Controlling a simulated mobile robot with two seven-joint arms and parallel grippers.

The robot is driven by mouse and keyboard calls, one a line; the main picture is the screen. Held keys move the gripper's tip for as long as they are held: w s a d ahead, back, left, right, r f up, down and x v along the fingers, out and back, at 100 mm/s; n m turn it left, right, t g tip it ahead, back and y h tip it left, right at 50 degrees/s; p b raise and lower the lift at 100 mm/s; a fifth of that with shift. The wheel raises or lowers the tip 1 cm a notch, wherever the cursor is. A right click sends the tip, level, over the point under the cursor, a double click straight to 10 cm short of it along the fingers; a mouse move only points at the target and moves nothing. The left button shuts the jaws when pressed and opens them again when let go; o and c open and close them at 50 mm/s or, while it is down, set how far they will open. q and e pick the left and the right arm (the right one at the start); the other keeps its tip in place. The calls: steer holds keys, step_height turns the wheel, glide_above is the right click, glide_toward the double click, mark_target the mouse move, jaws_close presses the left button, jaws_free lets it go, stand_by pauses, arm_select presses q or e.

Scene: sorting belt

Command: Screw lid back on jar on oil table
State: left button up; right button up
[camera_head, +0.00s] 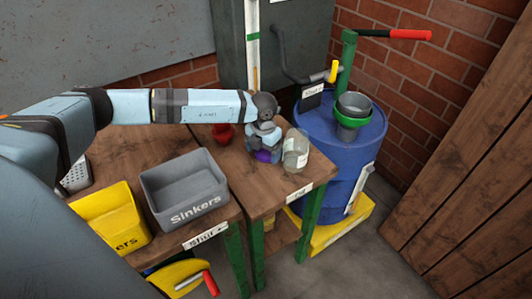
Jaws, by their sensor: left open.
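A clear glass jar (296,150) with a pale label stands upright on the small oil table (293,187), near its right edge. My left gripper (264,147) points down just left of the jar and is open. A small purple thing (264,156) shows low at the gripper, close to the tabletop; it may be the jar's lid, but the gripper partly hides it. I cannot tell whether the fingers touch it. My right gripper is out of view.
A red object (222,133) stands behind my left arm. A grey "Sinkers" bin (185,205) and a yellow bin (125,240) sit on the left table. A blue drum (340,135) with a pump and green-rimmed funnel (352,120) stands right of the oil table.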

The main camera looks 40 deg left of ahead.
mark_target(263, 154)
arm_select(q)
steer(key=shift+f, duration=0.3)
steer(key=c, duration=0.8)
steer(key=shift+o, duration=0.2)
steer(key=shift+r, duration=0.1)
step_height(263, 154, up, 20)
steer(key=p, duration=0.1)
steer(key=shift+p, duration=0.3)
